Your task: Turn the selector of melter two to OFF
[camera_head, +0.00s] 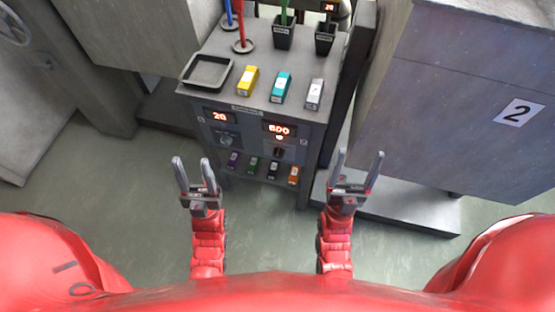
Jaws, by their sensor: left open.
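A grey control cabinet (262,118) stands ahead of me. Its front panel has a left display (219,116) reading 20 and a right display (279,129) that seems to read 600, with a small lit mark below it. A round knob (226,140) sits under the left display and a dark selector knob (279,152) under the right one. Their labels and exact pointer positions are too small to read. My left gripper (193,163) is open and empty, in front of the panel's lower left. My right gripper (360,156) is open and empty, right of the cabinet.
Several coloured blocks (281,87) and a dark tray (206,71) lie on the cabinet top, with cups (284,32) and rods behind. Coloured tags (252,165) line the lower panel. The floor (120,185) is clear.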

